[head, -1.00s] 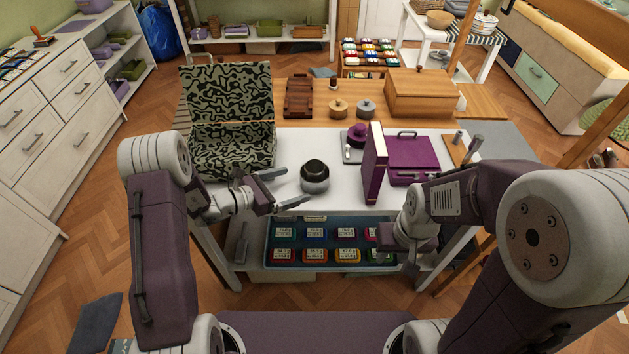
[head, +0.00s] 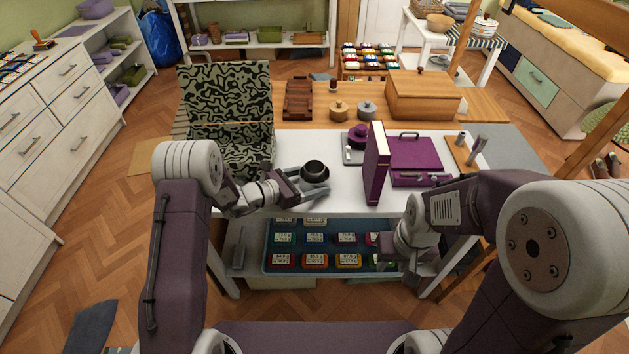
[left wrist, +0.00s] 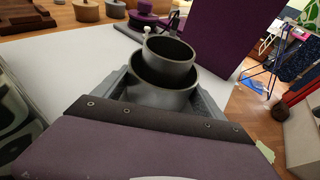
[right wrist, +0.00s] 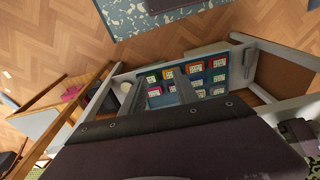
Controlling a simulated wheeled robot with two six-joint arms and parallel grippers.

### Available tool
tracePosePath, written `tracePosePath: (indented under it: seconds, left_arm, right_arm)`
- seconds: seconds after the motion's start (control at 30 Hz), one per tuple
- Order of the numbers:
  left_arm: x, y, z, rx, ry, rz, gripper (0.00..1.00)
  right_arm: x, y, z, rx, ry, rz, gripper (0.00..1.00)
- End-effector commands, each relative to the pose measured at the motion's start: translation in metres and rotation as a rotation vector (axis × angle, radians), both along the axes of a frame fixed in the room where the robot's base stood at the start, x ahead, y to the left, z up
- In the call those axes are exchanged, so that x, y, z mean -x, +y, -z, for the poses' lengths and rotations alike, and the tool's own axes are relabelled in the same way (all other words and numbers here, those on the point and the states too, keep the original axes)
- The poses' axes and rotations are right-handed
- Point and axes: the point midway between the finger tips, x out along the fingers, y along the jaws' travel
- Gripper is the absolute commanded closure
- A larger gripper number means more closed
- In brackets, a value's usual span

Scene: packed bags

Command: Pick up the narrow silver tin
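A dark grey, silvery round tin (head: 314,172) stands on the white table, right at my left gripper. The left wrist view shows a narrower open-topped cylinder (left wrist: 168,52) stacked on or nested in a wider one (left wrist: 163,97); I cannot tell which. My left gripper (head: 309,182) has its fingers apart on either side of the wider lower part. Contact with it is not clear. My right gripper (right wrist: 160,92) is open and empty, low at the front of the table above the lower shelf.
A purple upright binder-like box (head: 376,165) and a purple case (head: 418,153) stand to the right. A patterned open case (head: 226,95) is at the left. Colourful labelled blocks sit in a blue tray (head: 270,240) below.

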Motion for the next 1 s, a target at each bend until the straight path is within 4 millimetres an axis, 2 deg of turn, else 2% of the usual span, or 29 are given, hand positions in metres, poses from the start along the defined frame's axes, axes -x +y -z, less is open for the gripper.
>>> tracePosePath:
  seconds: [0.07, 0.1, 0.13, 0.23, 0.27, 0.37, 0.5, 0.6, 0.7, 0.83, 1.0]
  left_arm:
    - [0.0, 0.0, 0.0, 0.0, 0.0, 0.0, 0.42]
    - [0.0, 0.0, 0.0, 0.0, 0.0, 0.0, 0.42]
    - [0.0, 0.0, 0.0, 0.0, 0.0, 0.0, 0.42]
    - [0.0, 0.0, 0.0, 0.0, 0.0, 0.0, 0.42]
    - [0.0, 0.0, 0.0, 0.0, 0.0, 0.0, 0.42]
    - [0.0, 0.0, 0.0, 0.0, 0.0, 0.0, 0.42]
    - [0.0, 0.0, 0.0, 0.0, 0.0, 0.0, 0.42]
    - [0.0, 0.0, 0.0, -0.001, 0.001, 0.0, 0.42]
    - [0.0, 0.0, 0.001, -0.001, 0.001, 0.0, 0.42]
    - [0.0, 0.0, 0.001, -0.001, 0.001, 0.0, 0.42]
    - [0.0, 0.0, 0.001, -0.001, 0.001, 0.0, 0.42]
  right_arm:
    - [0.0, 0.0, 0.0, 0.0, 0.0, 0.0, 0.64]
    - [0.0, 0.0, 0.0, 0.0, 0.0, 0.0, 0.69]
    - [-0.001, 0.0, 0.0, 0.0, -0.001, -0.001, 0.69]
    - [-0.019, 0.005, -0.007, -0.001, -0.017, -0.022, 0.69]
    - [-0.03, 0.007, -0.011, -0.002, -0.029, -0.034, 0.69]
    - [-0.08, 0.023, -0.033, -0.005, -0.075, -0.096, 0.69]
    - [-0.153, 0.059, -0.075, -0.012, -0.15, -0.203, 0.69]
    - [-0.192, 0.086, -0.104, -0.019, -0.2, -0.273, 0.69]
    - [-0.218, 0.109, -0.128, -0.025, -0.24, -0.328, 0.69]
    - [-0.236, 0.129, -0.149, -0.03, -0.274, -0.375, 0.69]
    - [-0.243, 0.136, -0.158, -0.032, -0.288, -0.393, 0.69]
